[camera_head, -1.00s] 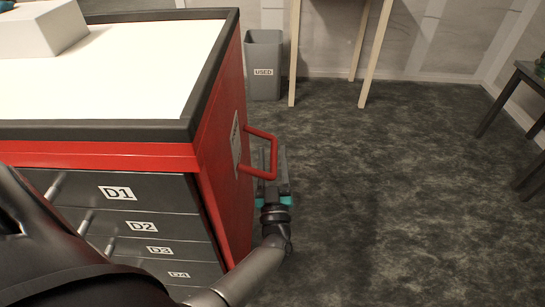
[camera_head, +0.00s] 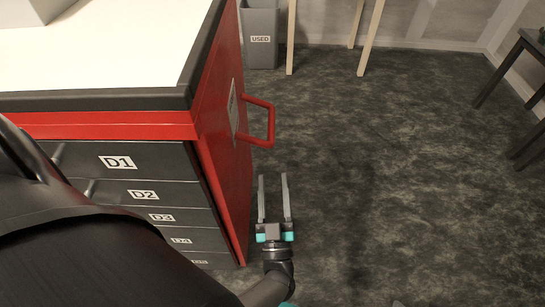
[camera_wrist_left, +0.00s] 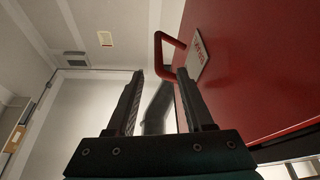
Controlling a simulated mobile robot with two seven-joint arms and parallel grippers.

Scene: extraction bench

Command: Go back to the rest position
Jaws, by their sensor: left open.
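My left gripper (camera_head: 273,180) is open and empty in the head view. It is beside the red side of the drawer cabinet (camera_head: 222,150), below the red handle (camera_head: 271,125) in the picture and apart from it. In the left wrist view the two fingers (camera_wrist_left: 160,72) stand apart with nothing held between them. The red handle (camera_wrist_left: 163,50) and the cabinet's red side (camera_wrist_left: 260,70) show beyond and to the right of the fingers.
The cabinet has dark drawers marked D1 (camera_head: 118,174) and lower ones, and a white top (camera_head: 110,45). A grey bin (camera_head: 260,32) labelled USED stands behind it. A dark table (camera_head: 520,85) is at the right. The carpet floor (camera_head: 400,180) between is clear.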

